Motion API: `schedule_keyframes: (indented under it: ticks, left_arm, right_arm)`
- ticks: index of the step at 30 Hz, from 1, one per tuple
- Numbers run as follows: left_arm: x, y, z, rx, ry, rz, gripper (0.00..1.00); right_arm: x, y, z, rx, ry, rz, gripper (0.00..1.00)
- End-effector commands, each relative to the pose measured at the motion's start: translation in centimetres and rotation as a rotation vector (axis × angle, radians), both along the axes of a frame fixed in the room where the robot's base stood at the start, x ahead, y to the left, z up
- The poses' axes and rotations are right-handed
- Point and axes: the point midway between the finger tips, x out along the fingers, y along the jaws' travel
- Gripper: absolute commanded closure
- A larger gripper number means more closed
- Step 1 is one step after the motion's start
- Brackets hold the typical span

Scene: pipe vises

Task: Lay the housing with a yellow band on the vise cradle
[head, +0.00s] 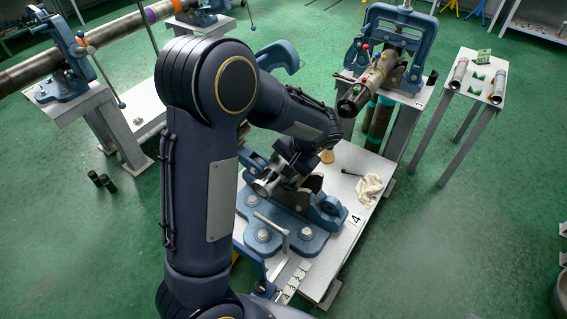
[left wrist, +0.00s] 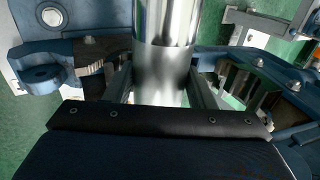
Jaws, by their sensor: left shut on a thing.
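My left gripper (head: 279,180) is low over the blue vise (head: 290,232) on the white bench marked 4. It is shut on a shiny silver cylindrical housing (left wrist: 165,45), with a finger on each side of it in the left wrist view. The end of the housing also shows in the head view (head: 264,187), beside the vise jaws. No yellow band shows on the visible part. The vise's toothed jaws (left wrist: 97,62) flank the housing. Whether it touches the cradle is hidden by the gripper. My right gripper is not in view.
A white cloth (head: 369,188) and a small dark tool (head: 358,173) lie on the bench. Behind it, another blue vise (head: 412,32) holds a dark-ended pipe. A side table (head: 473,92) at right bears two silver cylinders. Green floor is open at right.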

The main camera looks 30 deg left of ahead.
Motion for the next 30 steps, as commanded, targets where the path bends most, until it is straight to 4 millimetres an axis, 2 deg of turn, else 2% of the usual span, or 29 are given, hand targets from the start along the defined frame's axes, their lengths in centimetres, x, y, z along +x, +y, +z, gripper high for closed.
schedule_keyframes:
  ticks: [24, 30]
  left_arm:
    - [0.1, 0.0, -6.5, 0.001, -0.002, 0.0, 1.0]
    - [0.1, 0.0, -7.3, 0.0, -0.003, -0.001, 1.0]
  right_arm:
    - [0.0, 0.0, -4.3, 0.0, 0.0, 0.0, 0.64]
    - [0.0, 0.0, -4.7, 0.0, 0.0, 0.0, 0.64]
